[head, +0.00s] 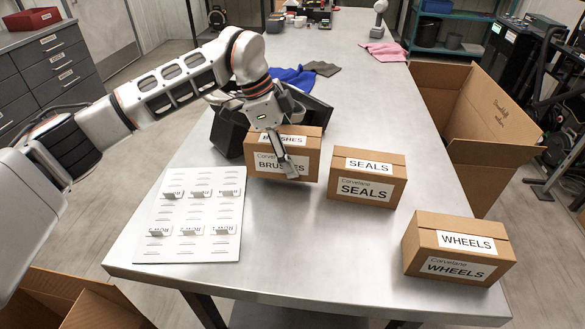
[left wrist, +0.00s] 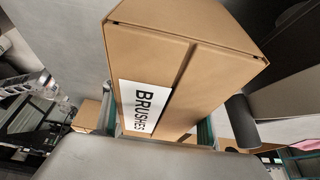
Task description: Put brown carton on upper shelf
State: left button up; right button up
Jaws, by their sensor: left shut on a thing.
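A brown carton labelled BRUSHES (head: 261,171) is at the middle of the steel table, behind the white board. My left gripper (head: 284,152) reaches down over it and is shut on it, with one finger across its labelled front. In the left wrist view the carton (left wrist: 190,55) fills the space between the fingers, its BRUSHES label turned sideways. I cannot tell whether its underside touches the table. Two similar brown cartons, SEALS (head: 366,178) and WHEELS (head: 458,249), stand to its right. My right gripper is not in view. A teal shelf unit (head: 470,15) stands far back right.
A white board (head: 188,240) with small label holders lies at the table's left front. A black bin-like object (head: 229,134) and blue cloth (head: 292,76) are behind the carton. A large open cardboard box (head: 480,125) stands beside the table's right edge. The table's middle front (head: 310,240) is clear.

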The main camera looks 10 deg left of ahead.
pick_arm(q)
jog(key=shift+f, duration=2.05)
jog(key=shift+f, duration=0.1)
jog(key=o, duration=1.3)
jog(key=shift+f, duration=0.1)
